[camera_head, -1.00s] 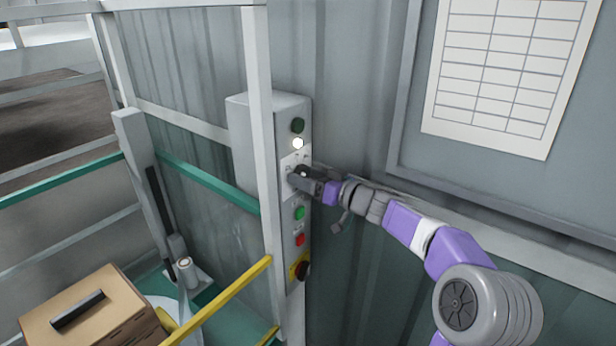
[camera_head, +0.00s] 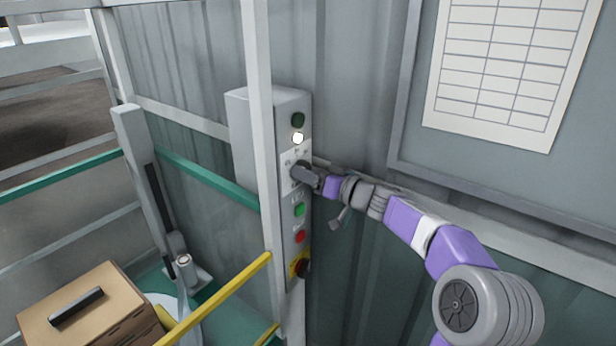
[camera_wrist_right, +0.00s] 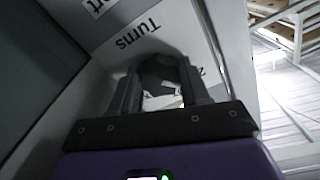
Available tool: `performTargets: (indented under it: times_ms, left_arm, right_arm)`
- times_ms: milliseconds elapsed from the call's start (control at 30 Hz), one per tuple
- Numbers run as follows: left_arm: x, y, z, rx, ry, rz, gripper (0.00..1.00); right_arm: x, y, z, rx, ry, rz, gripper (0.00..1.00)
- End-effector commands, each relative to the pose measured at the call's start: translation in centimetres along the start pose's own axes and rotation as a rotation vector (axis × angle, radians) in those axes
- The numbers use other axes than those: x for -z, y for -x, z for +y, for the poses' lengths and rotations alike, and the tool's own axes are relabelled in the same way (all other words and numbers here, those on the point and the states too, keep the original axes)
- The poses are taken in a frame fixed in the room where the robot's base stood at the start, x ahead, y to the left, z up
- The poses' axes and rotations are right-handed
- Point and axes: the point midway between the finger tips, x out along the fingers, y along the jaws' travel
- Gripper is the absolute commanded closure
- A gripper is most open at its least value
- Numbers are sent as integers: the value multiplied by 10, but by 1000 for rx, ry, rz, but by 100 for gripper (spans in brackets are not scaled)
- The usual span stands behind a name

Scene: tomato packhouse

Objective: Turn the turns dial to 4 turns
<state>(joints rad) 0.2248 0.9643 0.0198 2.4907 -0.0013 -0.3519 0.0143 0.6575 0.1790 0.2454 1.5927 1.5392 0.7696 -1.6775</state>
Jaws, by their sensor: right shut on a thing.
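The control box (camera_head: 288,225) is a narrow grey panel with lamps, buttons and a white label plate. In the right wrist view a label reads "Turns" (camera_wrist_right: 138,32). The dark turns dial (camera_wrist_right: 160,76) sits below that word, between the fingers of my right gripper (camera_wrist_right: 158,88). My right gripper (camera_head: 299,173) is shut on the dial and covers it in the head view. The dial's pointer and most of its scale are hidden, so its setting cannot be read. My left gripper is not in view.
Above the dial are a dark green button (camera_head: 298,120) and a lit white lamp (camera_head: 298,138). Below are a green button (camera_head: 299,211), a red button (camera_head: 300,237) and a dark knob on yellow (camera_head: 302,267). A white post (camera_head: 262,150) stands close left.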

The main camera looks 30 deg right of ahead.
Motion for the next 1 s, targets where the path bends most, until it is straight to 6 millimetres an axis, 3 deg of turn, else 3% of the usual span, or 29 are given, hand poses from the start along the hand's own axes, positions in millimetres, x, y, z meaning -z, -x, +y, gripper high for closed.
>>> performTargets:
  times_ms: [400, 1000]
  left_arm:
    - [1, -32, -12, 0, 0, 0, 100]
    - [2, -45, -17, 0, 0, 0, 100]
  right_arm:
    - [-2, 0, -1, 1, -360, 1, 85]
    - [1, 0, -3, 0, -931, -1, 85]
